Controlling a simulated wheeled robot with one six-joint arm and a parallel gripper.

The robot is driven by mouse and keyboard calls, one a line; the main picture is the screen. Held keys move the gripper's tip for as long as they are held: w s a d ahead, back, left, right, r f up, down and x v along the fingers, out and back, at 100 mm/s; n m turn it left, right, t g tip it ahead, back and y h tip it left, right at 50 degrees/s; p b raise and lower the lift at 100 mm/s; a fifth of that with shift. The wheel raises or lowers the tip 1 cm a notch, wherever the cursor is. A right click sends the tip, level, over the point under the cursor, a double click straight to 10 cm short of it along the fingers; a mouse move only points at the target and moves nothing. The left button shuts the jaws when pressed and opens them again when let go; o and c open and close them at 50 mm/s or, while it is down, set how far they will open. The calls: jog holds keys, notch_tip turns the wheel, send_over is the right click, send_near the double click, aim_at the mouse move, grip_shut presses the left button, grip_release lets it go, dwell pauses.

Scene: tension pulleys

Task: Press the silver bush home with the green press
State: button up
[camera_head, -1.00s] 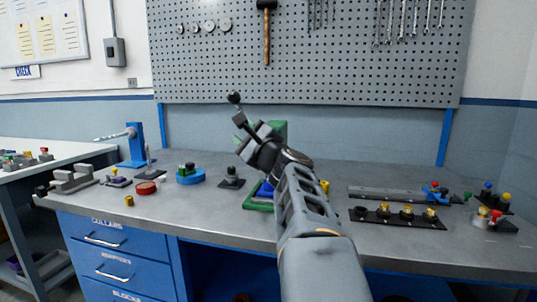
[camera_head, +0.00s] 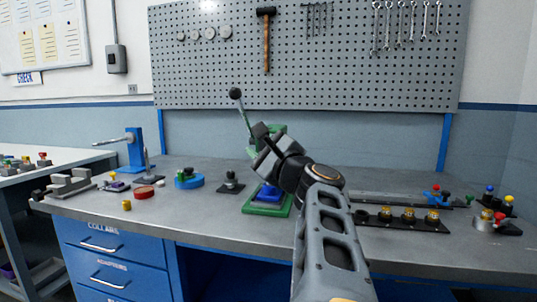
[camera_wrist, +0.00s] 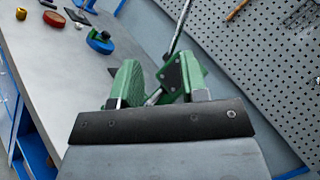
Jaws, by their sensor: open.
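The green press (camera_head: 278,136) stands on the bench, partly hidden behind my arm. Its lever (camera_head: 242,110) leans up to the left and ends in a black ball (camera_head: 235,93). A blue block (camera_head: 267,192) sits on the press's green base. My gripper (camera_head: 261,131) is open in front of the press's upper part, below and right of the ball. In the wrist view the press's green body (camera_wrist: 182,76) and lever (camera_wrist: 180,28) lie just beyond my gripper (camera_wrist: 158,92). I cannot tell whether they touch. I cannot make out the silver bush.
A black stand (camera_head: 231,184), a blue round fixture (camera_head: 188,179) and a red disc (camera_head: 143,192) stand left of the press. A black strip with several brass parts (camera_head: 408,217) lies to the right. The pegboard (camera_head: 330,60) rises behind the bench.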

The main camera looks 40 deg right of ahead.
jog(key=shift+b+v, duration=0.35)
jog(key=shift+v, duration=1.15)
jog(key=shift+r, duration=0.1)
jog(key=shift+b, duration=0.3)
